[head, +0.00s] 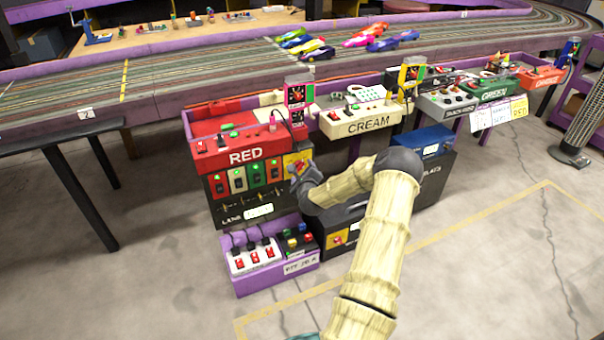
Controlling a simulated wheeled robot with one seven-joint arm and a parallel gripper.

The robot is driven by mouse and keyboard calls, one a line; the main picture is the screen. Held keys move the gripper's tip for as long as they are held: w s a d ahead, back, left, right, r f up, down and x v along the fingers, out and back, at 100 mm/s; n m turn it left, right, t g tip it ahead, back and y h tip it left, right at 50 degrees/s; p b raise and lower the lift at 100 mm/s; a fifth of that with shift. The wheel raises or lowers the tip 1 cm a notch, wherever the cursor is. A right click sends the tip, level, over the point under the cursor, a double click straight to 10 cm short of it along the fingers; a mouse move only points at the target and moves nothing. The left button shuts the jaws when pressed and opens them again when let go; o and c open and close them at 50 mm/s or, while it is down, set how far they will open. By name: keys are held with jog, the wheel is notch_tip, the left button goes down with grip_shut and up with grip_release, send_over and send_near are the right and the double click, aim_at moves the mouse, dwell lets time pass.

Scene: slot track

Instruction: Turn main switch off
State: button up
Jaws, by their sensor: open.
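In the head view, a yellow panel (289,160) sits at the right end of the black front below the red "RED" box, and my gripper (299,170) is right in front of it. Red shows at the gripper's tip, but I cannot tell whether it is a switch knob or whether the fingers touch it. A second yellow plate with a red knob (338,240) is on the low black box to the lower right. No label reading "main switch" is legible. My gripper is open; its fingers are small and partly hidden by the wrist.
Left of the yellow panel is a row of lit rocker switches (238,181). Below is a purple box (262,280) with red switches. The cream "CREAM" box (361,122) stands to the right. The slot track (220,80) runs behind. Open floor (140,270) lies at left.

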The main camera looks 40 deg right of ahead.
jog(key=shift+x, duration=0.9)
jog(key=shift+c, duration=0.5)
jog(key=c, duration=0.9)
